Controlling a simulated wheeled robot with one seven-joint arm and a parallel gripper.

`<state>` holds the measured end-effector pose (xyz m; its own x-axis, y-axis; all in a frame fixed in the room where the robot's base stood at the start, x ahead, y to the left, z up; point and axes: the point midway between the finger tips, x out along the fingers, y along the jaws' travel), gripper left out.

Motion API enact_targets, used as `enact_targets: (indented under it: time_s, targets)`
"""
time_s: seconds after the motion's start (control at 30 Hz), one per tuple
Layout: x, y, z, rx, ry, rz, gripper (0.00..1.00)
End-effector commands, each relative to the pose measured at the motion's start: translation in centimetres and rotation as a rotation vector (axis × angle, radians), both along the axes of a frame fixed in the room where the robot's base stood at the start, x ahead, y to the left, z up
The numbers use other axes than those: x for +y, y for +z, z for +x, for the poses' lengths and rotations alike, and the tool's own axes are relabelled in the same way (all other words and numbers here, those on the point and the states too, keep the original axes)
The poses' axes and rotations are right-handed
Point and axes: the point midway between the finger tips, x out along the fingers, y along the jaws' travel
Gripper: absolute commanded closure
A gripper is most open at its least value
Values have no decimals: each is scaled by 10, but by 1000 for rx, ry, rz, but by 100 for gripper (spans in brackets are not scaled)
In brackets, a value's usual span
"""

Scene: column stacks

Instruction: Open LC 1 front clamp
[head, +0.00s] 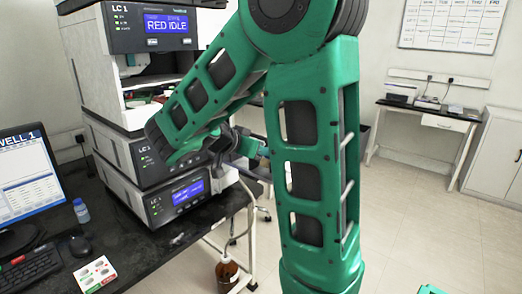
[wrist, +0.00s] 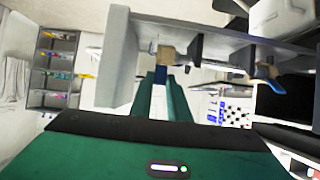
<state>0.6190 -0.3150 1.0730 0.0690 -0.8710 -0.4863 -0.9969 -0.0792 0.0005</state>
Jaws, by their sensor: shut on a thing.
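The LC 1 stack (head: 118,130) stands on the dark bench at the left, its top display reading RED IDLE. My gripper (head: 262,152) is beside the stack's right side, partly behind my green arm. In the wrist view my gripper (wrist: 164,76) has its two green fingers close together on a small blue clamp lever (wrist: 161,73), just below a tan block (wrist: 166,53) on a grey rail. A second clamp with a blue lever (wrist: 267,74) sits farther right along the rail. The clamps cannot be made out in the head view.
A monitor (head: 28,182), keyboard (head: 28,277) and small bottle (head: 81,210) are on the bench at left. A brown bottle (head: 228,272) with tubing is below the bench edge. Open floor lies to the right, before a side table (head: 428,115).

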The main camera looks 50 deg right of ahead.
Motion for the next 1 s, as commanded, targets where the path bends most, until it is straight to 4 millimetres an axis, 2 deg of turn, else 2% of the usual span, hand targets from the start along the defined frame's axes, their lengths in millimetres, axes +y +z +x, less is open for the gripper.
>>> enact_targets:
  time_s: [0.5,1.0]
  targets:
    - [16,-12,1,-16,10,-270,100]
    - [23,-22,0,-34,7,-467,100]
